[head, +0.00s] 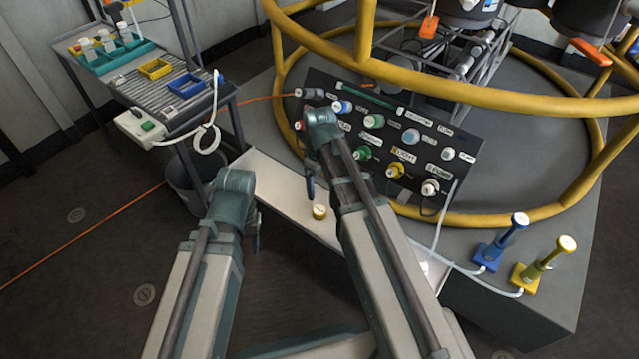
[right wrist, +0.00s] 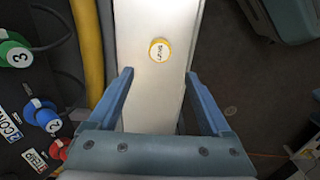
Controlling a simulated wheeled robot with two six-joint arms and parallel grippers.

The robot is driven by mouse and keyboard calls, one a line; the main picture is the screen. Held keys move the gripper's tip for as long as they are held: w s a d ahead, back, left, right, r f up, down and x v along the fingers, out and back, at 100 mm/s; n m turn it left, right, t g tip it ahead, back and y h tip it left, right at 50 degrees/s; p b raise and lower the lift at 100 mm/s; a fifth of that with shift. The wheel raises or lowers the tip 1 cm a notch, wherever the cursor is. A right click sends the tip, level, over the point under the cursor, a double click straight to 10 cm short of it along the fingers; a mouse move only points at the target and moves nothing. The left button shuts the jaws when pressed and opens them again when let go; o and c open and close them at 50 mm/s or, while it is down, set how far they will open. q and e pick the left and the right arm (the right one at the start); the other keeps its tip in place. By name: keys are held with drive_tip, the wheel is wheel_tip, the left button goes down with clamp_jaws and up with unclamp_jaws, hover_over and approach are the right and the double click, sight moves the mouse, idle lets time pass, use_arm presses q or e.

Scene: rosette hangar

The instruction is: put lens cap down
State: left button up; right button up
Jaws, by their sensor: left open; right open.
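The lens cap, a small round cap with a yellow rim and a pale, lettered top (head: 320,212), lies on a narrow white ledge (head: 283,188). In the right wrist view the cap (right wrist: 160,50) sits on the ledge (right wrist: 150,105), just beyond my open fingertips, roughly centred between them. Nothing is between the fingers of my right gripper (right wrist: 159,75). In the head view my right gripper (head: 310,183) points down above the ledge, close to the cap and apart from it. My left gripper (head: 256,232) is open to the left of the ledge; its fingers are mostly hidden.
A dark panel (head: 460,150) with several coloured, labelled connectors stands behind the ledge, with a yellow ring rail (head: 450,90) around it. A grey cart (head: 185,105) with trays is at left, a bin (head: 190,190) below. Blue (head: 500,245) and yellow (head: 540,265) plungers stand at right.

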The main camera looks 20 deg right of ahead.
drive_tip(key=s+a+m+h, duration=0.1)
drive_tip(key=s+a+m, duration=0.2)
drive_tip(key=s+a, duration=0.7)
drive_tip(key=s, duration=0.4)
drive_tip(key=shift+m, duration=0.4)
drive_tip(key=shift+s+a+r, duration=0.1)
drive_tip(key=shift+r, duration=0.1)
wheel_tip(320, 180, up, 36)
drive_tip(key=p, duration=3.6)
drive_tip(key=shift+a, duration=0.1)
